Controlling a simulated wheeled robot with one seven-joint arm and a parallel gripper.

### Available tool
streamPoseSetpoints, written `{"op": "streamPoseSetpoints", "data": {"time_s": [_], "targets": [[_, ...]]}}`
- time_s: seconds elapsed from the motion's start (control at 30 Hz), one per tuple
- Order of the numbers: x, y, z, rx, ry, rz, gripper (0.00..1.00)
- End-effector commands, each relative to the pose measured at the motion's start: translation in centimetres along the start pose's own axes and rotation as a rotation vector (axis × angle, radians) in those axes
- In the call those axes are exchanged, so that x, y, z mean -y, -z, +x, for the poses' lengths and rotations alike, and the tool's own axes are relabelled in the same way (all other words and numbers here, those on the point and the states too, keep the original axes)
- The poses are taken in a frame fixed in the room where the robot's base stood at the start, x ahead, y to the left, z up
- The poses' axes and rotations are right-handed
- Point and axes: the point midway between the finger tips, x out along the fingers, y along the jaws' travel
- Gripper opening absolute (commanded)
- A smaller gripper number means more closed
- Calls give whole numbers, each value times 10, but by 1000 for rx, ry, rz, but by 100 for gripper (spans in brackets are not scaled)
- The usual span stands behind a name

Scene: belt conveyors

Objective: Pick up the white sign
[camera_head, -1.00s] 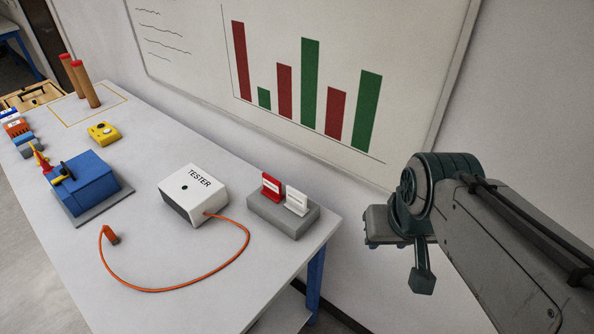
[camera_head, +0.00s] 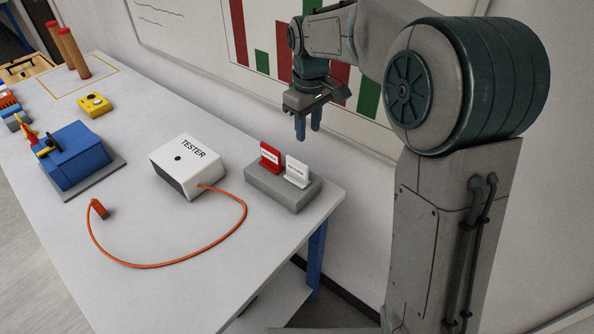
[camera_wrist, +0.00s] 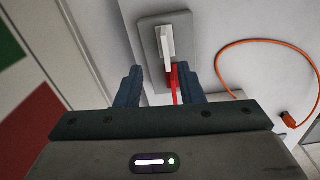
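The white sign (camera_head: 297,172) stands upright in a grey block (camera_head: 284,191) near the right end of the table, to the right of a red sign (camera_head: 270,157). My gripper (camera_head: 308,127) hangs above and behind the block, fingers pointing down, apart from both signs. In the wrist view the white sign (camera_wrist: 167,44) and the red sign (camera_wrist: 175,83) show beyond the fingers, over the grey block (camera_wrist: 152,45). The two blue fingers (camera_wrist: 164,88) are spread apart with nothing held between them.
A white tester box (camera_head: 188,165) with an orange cable (camera_head: 210,252) lies left of the block. A blue box (camera_head: 75,155) and a yellow device (camera_head: 95,104) are farther left. The whiteboard wall (camera_head: 365,170) rises close behind the table.

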Motion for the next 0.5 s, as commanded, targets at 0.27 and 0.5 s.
{"op": "streamPoseSetpoints", "data": {"time_s": [0.27, 0.5], "targets": [[-1, 27, 28, 21, 25, -79, 35], [1, 25, 73, 24, 26, -78, 35]]}}
